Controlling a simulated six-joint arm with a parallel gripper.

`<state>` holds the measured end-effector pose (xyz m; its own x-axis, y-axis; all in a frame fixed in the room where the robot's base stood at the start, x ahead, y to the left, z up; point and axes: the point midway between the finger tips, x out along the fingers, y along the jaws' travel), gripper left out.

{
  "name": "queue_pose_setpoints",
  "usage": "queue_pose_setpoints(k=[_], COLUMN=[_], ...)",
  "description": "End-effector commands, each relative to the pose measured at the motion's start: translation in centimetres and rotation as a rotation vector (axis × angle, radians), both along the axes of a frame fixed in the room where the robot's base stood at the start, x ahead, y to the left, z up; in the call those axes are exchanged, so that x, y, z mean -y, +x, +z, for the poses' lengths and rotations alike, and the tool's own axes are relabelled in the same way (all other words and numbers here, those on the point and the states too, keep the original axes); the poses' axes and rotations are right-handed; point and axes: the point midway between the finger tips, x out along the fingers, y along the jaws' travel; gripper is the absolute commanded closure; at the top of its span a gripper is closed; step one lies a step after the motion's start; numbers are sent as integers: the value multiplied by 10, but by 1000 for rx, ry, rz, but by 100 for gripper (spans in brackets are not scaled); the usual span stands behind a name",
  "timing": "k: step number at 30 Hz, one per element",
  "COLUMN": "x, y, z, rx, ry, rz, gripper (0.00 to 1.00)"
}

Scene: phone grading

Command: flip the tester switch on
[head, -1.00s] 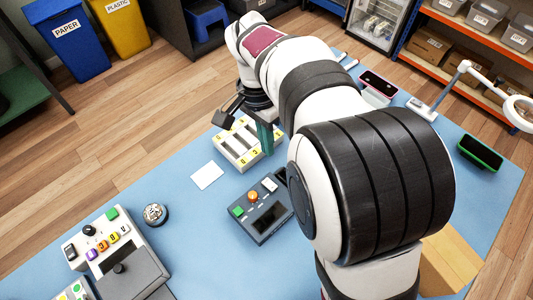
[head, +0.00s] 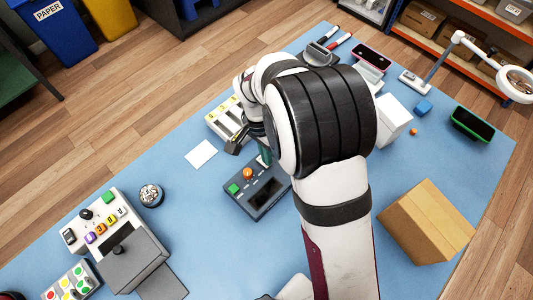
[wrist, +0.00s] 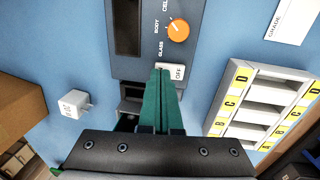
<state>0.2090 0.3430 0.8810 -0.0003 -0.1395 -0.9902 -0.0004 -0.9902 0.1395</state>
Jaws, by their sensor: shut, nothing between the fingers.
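The tester (head: 262,205) is a dark grey box with an orange knob (head: 248,173), a green button and a dark screen, in the middle of the mat. In the wrist view the orange knob (wrist: 178,29) has lettering around it, and a white switch (wrist: 177,72) reading OFF sits at the tester's near edge. My gripper (wrist: 164,72) is shut and empty, its green fingertips at the left part of the switch, overlapping it in view. I cannot tell whether they touch. In the head view my gripper (head: 265,154) is at the tester's far edge, largely covering the switch area.
A slotted grading tray (head: 226,118) stands just beyond the tester. A white card (head: 201,154), a bell (head: 151,195) and a button console (head: 103,226) lie to the left. A cardboard box (head: 425,222) is at right. A white plug (wrist: 74,103) shows in the wrist view.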

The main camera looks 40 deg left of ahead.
Motion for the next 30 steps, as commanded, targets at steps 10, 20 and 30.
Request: queue_pose_setpoints(k=[10, 20, 30], x=[0, 5, -9], y=[0, 0, 0], z=[-3, -11, -9], rx=[0, -1, 0], ry=[0, -4, 0], rz=[0, 2, 3], gripper=[100, 100, 100])
